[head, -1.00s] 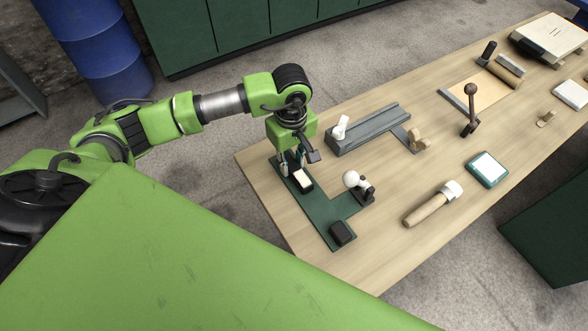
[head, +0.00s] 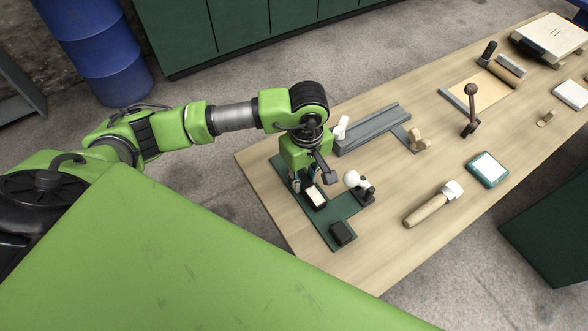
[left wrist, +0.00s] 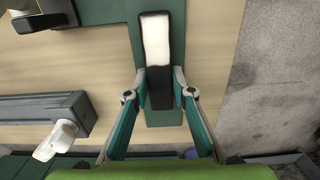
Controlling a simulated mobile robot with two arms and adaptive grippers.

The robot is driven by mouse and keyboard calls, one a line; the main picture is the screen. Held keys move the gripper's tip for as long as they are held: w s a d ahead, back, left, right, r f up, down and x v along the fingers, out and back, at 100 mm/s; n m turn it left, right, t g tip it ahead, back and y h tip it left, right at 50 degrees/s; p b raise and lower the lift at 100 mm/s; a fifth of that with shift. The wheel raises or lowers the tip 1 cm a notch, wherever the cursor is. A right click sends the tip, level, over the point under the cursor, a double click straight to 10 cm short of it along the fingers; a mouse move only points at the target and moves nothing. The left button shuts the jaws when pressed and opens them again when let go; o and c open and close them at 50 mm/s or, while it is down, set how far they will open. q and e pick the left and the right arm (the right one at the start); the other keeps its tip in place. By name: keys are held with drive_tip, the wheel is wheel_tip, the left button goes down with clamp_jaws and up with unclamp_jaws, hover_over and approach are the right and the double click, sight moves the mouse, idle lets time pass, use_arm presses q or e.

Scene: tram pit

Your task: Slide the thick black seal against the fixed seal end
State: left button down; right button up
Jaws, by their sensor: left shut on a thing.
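The thick black seal (head: 315,198), a dark block with a pale top face, lies on a green T-shaped plate (head: 317,231). My left gripper (head: 306,186) is shut on it from above. In the left wrist view the seal (left wrist: 160,95) shows its black near part between the two fingertips and its pale face beyond them. A black block (head: 342,233), which looks like the fixed seal end, sits at the plate's near end. A gap of bare plate lies between it and the seal. My right gripper is not in view.
A white-ball lever (head: 352,180) stands on the plate's side arm, close to the right of the seal. A grey rail (head: 372,128) with a white handle lies behind. A mallet (head: 432,204) and a teal-framed pad (head: 487,169) lie further right.

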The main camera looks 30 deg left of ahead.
sight(315, 195)
use_arm(q)
drive_tip(key=shift+s+d+f, duration=0.1)
drive_tip(key=shift+s+d, duration=0.35)
drive_tip(key=shift+d, duration=0.3)
drive_tip(key=shift+s+d+r, duration=0.1)
drive_tip(key=shift+s+d, duration=0.4)
drive_tip(key=shift+d, duration=0.25)
drive_tip(key=shift+s+d+f, duration=0.1)
drive_tip(key=shift+s+d, duration=0.35)
drive_tip(key=shift+d, duration=0.3)
drive_tip(key=shift+b, duration=0.55)
drive_tip(key=shift+a, duration=0.1)
drive_tip(key=c, duration=1.6)
unclamp_jaws()
drive_tip(key=shift+w, duration=0.1)
drive_tip(key=shift+c, duration=0.2)
wheel_tip(315, 195, up, 12)
